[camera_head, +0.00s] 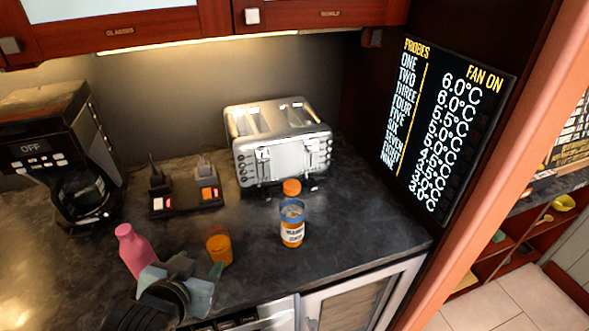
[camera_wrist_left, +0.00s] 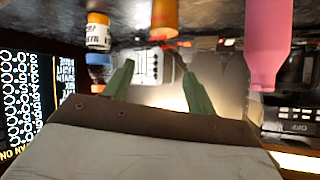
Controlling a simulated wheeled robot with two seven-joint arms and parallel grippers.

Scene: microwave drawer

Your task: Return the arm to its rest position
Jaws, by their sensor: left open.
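My left gripper (camera_head: 188,268) comes in from the bottom left of the head view, over the front of the dark counter. In the left wrist view its two green fingers (camera_wrist_left: 158,68) are spread apart with nothing between them. A small orange container (camera_head: 220,247) stands just beyond the fingers in the head view; it also shows at the top of the wrist view (camera_wrist_left: 165,16). A pink bottle (camera_head: 133,249) stands left of the gripper. My right gripper is not in view.
A labelled orange bottle with a blue top (camera_head: 292,225) stands before a silver toaster (camera_head: 278,143). A coffee maker (camera_head: 63,150) is at the left, a black stand (camera_head: 184,203) beside it. Cabinets (camera_head: 120,30) hang above. A display panel (camera_head: 443,125) is at the right. Counter at right is clear.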

